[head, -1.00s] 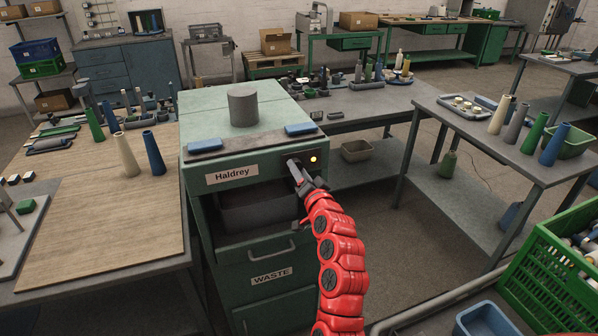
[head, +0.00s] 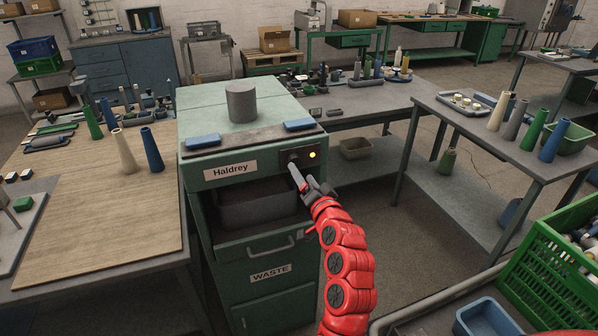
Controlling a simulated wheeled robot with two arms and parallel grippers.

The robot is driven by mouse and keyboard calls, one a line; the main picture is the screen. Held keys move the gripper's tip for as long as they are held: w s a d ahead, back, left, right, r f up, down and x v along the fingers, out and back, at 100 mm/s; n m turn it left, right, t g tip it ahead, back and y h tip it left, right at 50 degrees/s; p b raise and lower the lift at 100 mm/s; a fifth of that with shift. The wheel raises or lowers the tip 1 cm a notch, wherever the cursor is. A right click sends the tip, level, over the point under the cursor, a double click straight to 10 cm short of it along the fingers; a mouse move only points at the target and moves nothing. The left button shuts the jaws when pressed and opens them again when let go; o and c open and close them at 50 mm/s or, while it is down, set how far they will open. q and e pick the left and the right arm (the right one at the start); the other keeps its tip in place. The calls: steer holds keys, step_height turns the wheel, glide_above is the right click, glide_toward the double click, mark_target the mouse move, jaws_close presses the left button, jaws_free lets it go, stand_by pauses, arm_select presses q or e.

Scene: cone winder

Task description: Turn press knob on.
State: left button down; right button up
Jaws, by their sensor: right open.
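The green press cabinet labelled Haldrey (head: 231,170) stands in the middle of the head view. On the right of its front is a dark panel with a small dark knob (head: 293,157) and a glowing amber light (head: 312,154). My right gripper (head: 297,176) is open and empty just below the knob, its fingers pointing up and left toward it. Its fingers look close together from this angle, and I cannot tell whether a fingertip touches the knob. The knob's exact turn is too small to read. My left gripper is not in view.
Two blue pads (head: 203,141) and a grey cylinder (head: 241,103) are on the cabinet top. An open drawer cavity (head: 255,203) and a WASTE drawer (head: 270,273) are below. A wooden table (head: 95,230) stands left, and a green crate (head: 560,262) is lower right.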

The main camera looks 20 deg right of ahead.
steer(key=s+p, duration=0.5)
steer(key=s, duration=0.8)
steer(key=shift+d, duration=0.2)
